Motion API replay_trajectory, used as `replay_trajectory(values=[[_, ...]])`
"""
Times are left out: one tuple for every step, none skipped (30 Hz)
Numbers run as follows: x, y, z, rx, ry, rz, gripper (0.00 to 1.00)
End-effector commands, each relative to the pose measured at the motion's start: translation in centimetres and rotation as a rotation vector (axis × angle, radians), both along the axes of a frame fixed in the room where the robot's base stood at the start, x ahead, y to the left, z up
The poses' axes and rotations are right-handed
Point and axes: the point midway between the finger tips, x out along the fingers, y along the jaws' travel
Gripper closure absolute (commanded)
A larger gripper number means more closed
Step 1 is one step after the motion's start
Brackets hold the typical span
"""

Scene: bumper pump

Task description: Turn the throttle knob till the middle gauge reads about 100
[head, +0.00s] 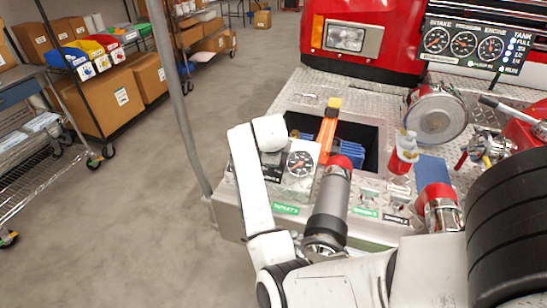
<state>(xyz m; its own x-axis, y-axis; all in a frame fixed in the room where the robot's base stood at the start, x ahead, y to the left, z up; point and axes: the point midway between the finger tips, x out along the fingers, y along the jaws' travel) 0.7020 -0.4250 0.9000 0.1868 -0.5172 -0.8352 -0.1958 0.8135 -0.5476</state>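The gauge panel (466,45) stands at the top right, with three black dials in a row and a tank level column. I cannot pick out the throttle knob for certain in this view. My white arm comes in from the bottom right, bends at the lower left and rises to the front left of the bumper deck. My gripper's fingers do not show, so I cannot see whether they touch anything.
A grey cylinder with a red top (333,200) stands in front of an open recess with an orange-handled tool (329,128). A bottle (404,152) and a metal cap (436,115) are farther right.

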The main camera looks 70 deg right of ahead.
Motion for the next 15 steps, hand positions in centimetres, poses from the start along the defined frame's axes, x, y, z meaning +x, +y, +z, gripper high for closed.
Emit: replay_trajectory(values=[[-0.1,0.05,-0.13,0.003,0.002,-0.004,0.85],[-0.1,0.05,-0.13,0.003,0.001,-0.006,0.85],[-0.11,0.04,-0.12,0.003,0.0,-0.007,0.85],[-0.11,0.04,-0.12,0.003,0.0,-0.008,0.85],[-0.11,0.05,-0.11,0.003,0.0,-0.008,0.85],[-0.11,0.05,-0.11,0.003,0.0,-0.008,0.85],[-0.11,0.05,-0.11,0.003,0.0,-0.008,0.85],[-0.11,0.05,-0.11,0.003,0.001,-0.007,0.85],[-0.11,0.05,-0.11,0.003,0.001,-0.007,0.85],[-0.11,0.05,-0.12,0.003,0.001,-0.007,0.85],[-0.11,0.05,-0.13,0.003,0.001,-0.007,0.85],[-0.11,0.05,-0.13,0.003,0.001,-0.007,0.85],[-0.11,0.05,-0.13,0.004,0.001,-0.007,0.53],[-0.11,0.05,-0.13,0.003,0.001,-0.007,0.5],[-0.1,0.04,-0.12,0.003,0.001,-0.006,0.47]])
